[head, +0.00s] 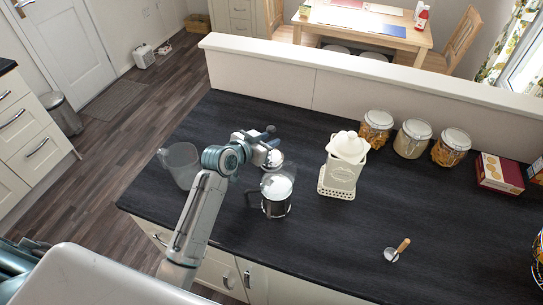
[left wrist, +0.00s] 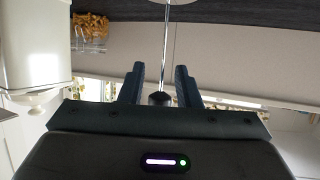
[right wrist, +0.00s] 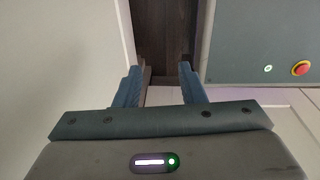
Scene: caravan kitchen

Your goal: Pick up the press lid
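The press lid (head: 274,160) shows in the head view as a small pale disc just under my left gripper (head: 271,139), partly hidden by it. In the left wrist view its thin metal rod (left wrist: 167,50) runs from a pale disc at the top edge to a dark knob (left wrist: 160,98). The knob lies between the fingers of my left gripper (left wrist: 160,85), with a gap seen on both sides. A glass press jug (head: 276,202) with dark lower part stands close in front of the lid. My right gripper (right wrist: 160,85) is open and empty, away from the counter.
A clear glass jug (head: 181,165) stands left of my left arm. A cream canister (head: 341,172) stands to the right. Several lidded jars (head: 412,138) line the back. A wooden-handled scoop (head: 397,250) lies at the front right. The counter's middle right is clear.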

